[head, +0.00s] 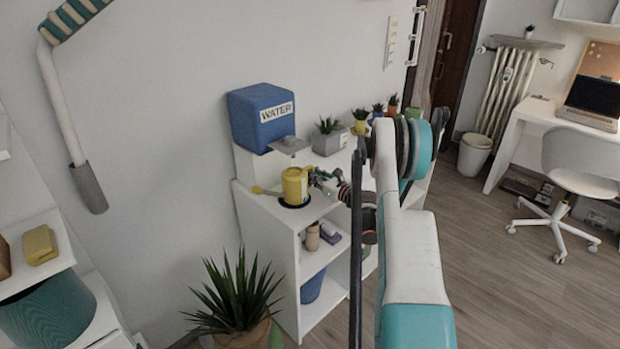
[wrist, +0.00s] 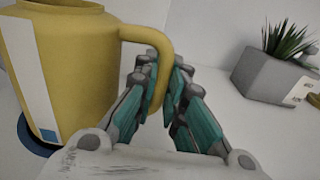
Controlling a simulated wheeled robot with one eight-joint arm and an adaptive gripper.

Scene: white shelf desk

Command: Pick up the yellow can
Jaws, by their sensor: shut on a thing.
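The yellow can (head: 294,186) stands upright on the white shelf desk, below the blue water box. In the wrist view the yellow can (wrist: 75,65) fills the left side, with a white stripe on its body and its handle (wrist: 160,50) to the right. My gripper (head: 318,178) is at the can's right side. In the wrist view my gripper (wrist: 165,85) has its teal and grey fingers shut on the handle. The can's base is close to a dark blue round spot (wrist: 35,140); whether it is lifted I cannot tell.
The blue water box (head: 263,117) stands behind the can. A grey planter (wrist: 275,75) stands to its right, with several small pots (head: 377,108) farther along the white shelf desk (head: 268,215). A large spiky plant (head: 240,295) stands on the floor in front.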

